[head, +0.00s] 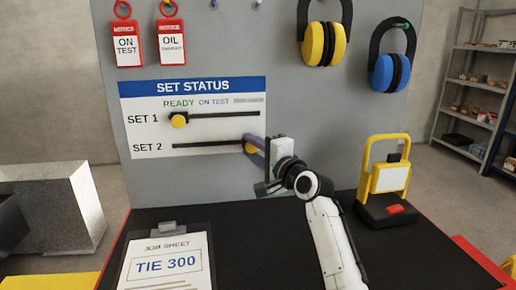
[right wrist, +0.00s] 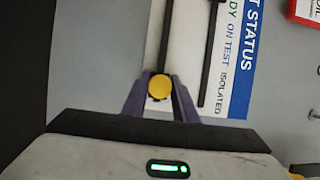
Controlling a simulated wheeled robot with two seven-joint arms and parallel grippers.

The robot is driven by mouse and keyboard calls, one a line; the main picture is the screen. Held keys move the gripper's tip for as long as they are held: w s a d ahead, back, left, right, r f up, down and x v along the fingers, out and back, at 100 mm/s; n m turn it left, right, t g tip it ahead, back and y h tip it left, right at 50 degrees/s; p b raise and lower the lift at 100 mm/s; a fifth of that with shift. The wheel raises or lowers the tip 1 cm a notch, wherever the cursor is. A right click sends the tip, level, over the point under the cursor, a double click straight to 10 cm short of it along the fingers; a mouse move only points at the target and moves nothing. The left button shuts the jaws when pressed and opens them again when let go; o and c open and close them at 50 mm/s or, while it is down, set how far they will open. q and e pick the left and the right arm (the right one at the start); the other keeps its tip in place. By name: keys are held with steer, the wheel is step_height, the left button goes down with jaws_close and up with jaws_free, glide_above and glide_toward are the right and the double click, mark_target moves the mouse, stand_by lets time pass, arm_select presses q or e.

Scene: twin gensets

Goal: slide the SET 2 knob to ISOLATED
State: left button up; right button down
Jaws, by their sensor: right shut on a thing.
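The SET 2 knob (head: 249,148) is yellow and sits near the right end of the SET 2 slot (head: 205,145) on the SET STATUS board (head: 140,100). My right gripper (head: 256,148) has its purple fingers shut around it. In the right wrist view the knob (right wrist: 159,87) lies between the fingertips, level with the word ISOLATED (right wrist: 221,93) across the board. The slot (right wrist: 165,35) runs away from it, toward the READY side. The fingers partly cover the knob in the head view. My left gripper is out of view.
The SET 1 knob (head: 179,120) is at the left end of its slot. Red tags (head: 126,45) and ear defenders (head: 323,44) hang above. A job sheet clipboard (head: 167,262) and a yellow-framed stand (head: 388,179) are on the black bench top (head: 270,240).

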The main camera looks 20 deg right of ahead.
steer(key=shift+d, duration=0.15)
steer(key=c, duration=1.4)
jaws_free()
steer(key=shift+d, duration=0.15)
steer(key=shift+c, duration=0.2)
steer(key=v, duration=1)
steer(key=shift+s, duration=0.2)
